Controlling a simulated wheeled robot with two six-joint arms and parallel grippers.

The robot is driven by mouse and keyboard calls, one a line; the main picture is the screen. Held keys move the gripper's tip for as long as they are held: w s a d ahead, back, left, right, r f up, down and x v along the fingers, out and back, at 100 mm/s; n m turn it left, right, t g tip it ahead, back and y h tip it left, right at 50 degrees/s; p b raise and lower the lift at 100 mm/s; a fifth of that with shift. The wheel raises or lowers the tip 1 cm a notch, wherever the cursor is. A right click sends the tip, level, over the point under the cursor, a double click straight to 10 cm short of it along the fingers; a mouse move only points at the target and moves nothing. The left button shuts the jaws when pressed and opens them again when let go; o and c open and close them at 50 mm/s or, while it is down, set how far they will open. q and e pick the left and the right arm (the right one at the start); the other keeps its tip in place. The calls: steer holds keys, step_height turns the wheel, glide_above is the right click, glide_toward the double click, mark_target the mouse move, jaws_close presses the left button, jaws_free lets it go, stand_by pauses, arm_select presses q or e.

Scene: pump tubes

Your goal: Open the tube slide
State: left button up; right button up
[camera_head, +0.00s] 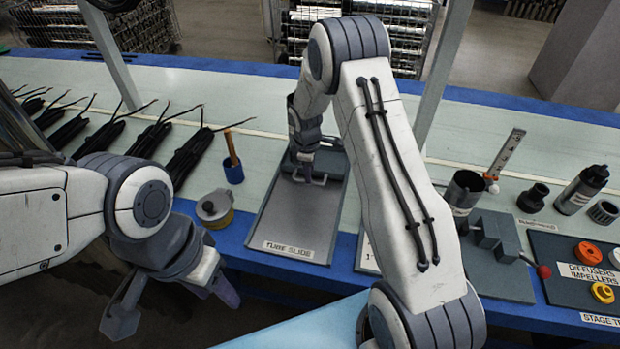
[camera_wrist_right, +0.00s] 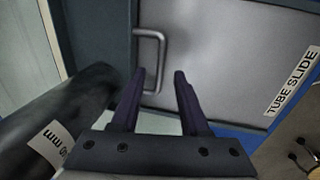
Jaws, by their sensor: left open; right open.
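The tube slide (camera_head: 292,222) is a grey flat tray on the bench with a white "TUBE SLIDE" label at its near end. Its metal handle (camera_head: 308,178) is at the far end, partly hidden by my right arm. In the right wrist view the handle (camera_wrist_right: 161,62) is a U-shaped bar just ahead of my right gripper (camera_wrist_right: 161,78). The right gripper is open, its fingers apart and empty, with the left fingertip close to the handle; contact cannot be told. My left gripper (camera_head: 172,306) is open and empty in front of the bench's near edge.
A dark cylinder (camera_wrist_right: 88,105) with a white label is close to my right gripper's left side. Left of the slide are a yellow-grey round part (camera_head: 214,208) and a blue cup (camera_head: 233,172). A grey block fixture (camera_head: 497,240) stands to the right.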

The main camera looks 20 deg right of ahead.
steer(key=shift+w+d+f, duration=0.1)
steer(key=shift+w+f, duration=0.05)
steer(key=shift+f, duration=0.8)
steer(key=shift+w+d+f, duration=0.1)
steer(key=shift+w+f, duration=0.05)
steer(key=shift+f, duration=0.75)
jaws_close()
